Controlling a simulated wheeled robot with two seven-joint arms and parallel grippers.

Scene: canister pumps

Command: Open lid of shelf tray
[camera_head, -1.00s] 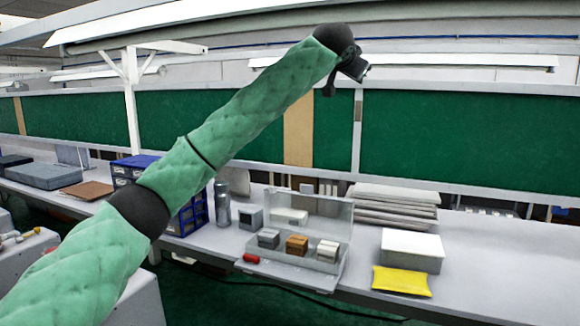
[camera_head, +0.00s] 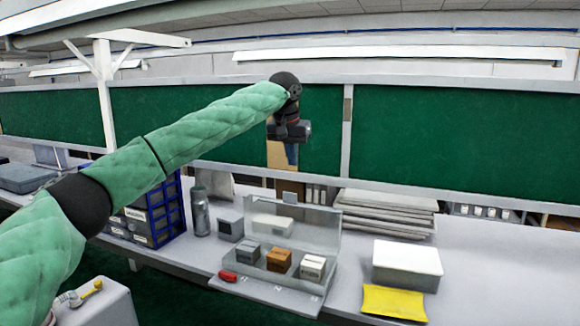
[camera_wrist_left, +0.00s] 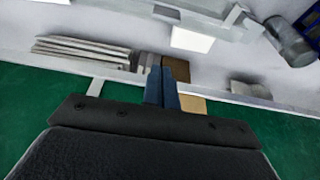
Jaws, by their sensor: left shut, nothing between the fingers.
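The shelf tray (camera_head: 262,290) sits on the workbench in the head view, with grey, orange-brown and white-topped small boxes in its compartments. Its clear lid (camera_head: 327,228) stands raised along the tray's rear side, with a small tab at its top edge. My left gripper (camera_head: 291,156) hangs above and behind the lid, fingers pointing down, apart from it. In the left wrist view its blue fingers (camera_wrist_left: 162,88) are together and empty. My right gripper is in neither view.
A metal canister (camera_head: 200,212) and a blue drawer unit (camera_head: 165,212) stand left of the tray. A white box (camera_head: 407,264), a yellow packet (camera_head: 394,302) and stacked white sheets (camera_head: 388,213) are on the right. The bench's far right is clear.

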